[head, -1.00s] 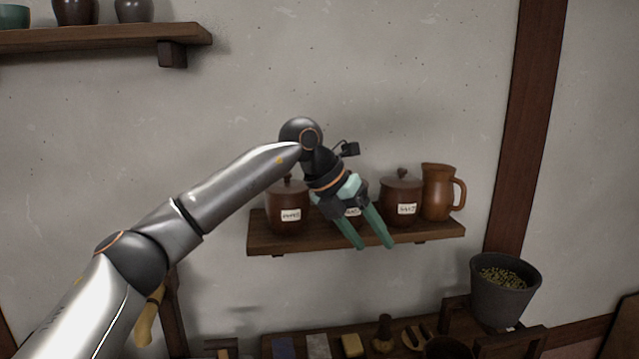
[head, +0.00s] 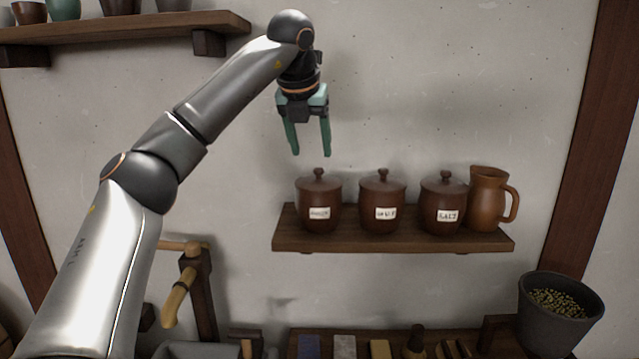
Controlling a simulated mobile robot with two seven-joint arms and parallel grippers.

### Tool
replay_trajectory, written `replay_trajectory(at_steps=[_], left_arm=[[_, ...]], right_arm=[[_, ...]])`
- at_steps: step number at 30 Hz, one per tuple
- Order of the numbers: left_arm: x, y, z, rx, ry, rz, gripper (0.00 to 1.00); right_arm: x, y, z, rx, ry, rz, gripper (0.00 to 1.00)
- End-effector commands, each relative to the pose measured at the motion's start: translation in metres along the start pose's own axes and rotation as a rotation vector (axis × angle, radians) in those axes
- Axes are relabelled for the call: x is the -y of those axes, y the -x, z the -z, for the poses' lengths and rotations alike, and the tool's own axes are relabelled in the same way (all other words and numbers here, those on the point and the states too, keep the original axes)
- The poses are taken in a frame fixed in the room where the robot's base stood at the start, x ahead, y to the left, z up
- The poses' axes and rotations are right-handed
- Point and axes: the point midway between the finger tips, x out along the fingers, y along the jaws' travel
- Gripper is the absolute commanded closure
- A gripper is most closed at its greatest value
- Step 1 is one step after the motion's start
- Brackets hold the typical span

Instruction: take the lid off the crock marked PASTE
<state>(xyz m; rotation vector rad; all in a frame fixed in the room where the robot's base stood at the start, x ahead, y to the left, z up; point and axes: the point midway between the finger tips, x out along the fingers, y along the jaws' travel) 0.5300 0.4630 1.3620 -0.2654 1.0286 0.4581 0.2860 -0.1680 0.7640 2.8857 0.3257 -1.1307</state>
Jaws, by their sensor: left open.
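Three lidded brown crocks stand in a row on the wooden wall shelf: a left crock (head: 318,198), a middle crock (head: 382,196) and a right crock (head: 442,196). Each has a white label and a knobbed lid in place. The right label reads SALT; the other two are too small to read surely, so I cannot tell which says PASTE. My left gripper (head: 311,154) is open and empty, fingers pointing down. In the picture its tips are just above the knob of the left crock's lid (head: 319,180), apart from it. My right gripper is out of view.
A brown jug (head: 489,200) stands close beside the right crock on the shelf (head: 400,242). An upper shelf (head: 120,37) with pots is at the upper left. A grey bucket (head: 560,318) stands lower right. The wall right of my gripper is clear.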

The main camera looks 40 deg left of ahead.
Motion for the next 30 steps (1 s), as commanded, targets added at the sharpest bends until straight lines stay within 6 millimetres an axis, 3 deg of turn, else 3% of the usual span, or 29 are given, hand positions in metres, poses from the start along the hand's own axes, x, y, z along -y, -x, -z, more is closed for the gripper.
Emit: replay_trajectory(at_steps=[5,15,23,30], left_arm=[[0.001,-0.012,-0.001,-0.001,-0.001,0.000,0.36],[0.005,-0.056,-0.004,0.000,-0.001,0.001,0.36],[0.006,-0.060,-0.004,0.001,-0.001,0.002,0.36],[0.006,-0.060,-0.004,0.001,-0.001,0.002,0.61]], right_arm=[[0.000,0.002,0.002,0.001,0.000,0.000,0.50],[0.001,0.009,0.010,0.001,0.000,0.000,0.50],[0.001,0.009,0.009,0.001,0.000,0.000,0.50],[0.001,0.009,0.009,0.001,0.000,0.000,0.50]])
